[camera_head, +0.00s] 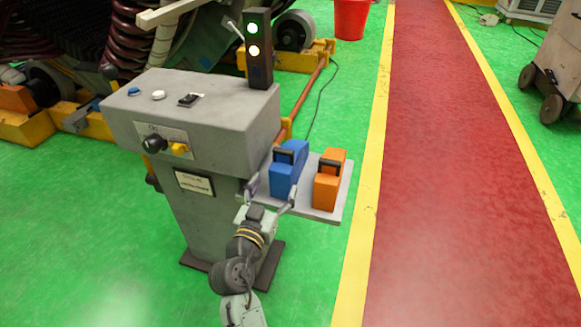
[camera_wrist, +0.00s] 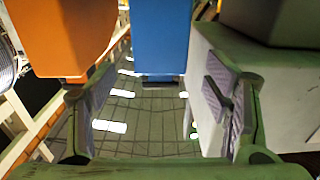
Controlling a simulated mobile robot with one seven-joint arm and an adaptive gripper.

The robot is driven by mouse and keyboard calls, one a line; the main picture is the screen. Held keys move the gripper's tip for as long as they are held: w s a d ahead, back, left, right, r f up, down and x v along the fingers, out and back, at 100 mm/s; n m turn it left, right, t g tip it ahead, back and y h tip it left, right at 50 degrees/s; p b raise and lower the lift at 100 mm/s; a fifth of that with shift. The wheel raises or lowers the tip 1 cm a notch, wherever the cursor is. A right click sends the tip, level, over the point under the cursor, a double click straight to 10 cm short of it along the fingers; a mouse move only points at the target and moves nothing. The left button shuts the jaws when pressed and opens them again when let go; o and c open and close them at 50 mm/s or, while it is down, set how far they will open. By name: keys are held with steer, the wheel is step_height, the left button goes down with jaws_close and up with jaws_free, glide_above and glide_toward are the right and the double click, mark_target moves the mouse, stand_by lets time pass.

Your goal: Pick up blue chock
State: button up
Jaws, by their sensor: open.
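The blue chock (camera_head: 288,168) stands on a small grey shelf (camera_head: 327,213) at the right side of the control console. It has a dark handle on top. My gripper (camera_head: 271,192) is open at the near end of the blue chock, with its fingers spread to either side of that end in the head view. In the wrist view the blue chock (camera_wrist: 162,38) is at the top middle, in line with the gap between the fingers of my gripper (camera_wrist: 162,108). The gap looks empty, and I cannot tell whether any finger touches the chock.
An orange chock (camera_head: 329,180) stands close to the right of the blue one; in the wrist view it (camera_wrist: 72,35) is at the upper left, near one finger. The grey console (camera_head: 190,125) is close on the left. The red walkway (camera_head: 440,170) is clear.

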mark_target(279, 176)
steer(key=p+x, duration=0.1)
steer(key=x, duration=0.4)
steer(key=shift+r+p, duration=0.1)
steer(key=shift+p, duration=0.2)
steer(key=shift+p+x, duration=0.9)
steer(key=shift+x, duration=2.2)
steer(key=shift+c, duration=0.2)
steer(key=c, duration=1.1)
steer(key=shift+c, duration=0.6)
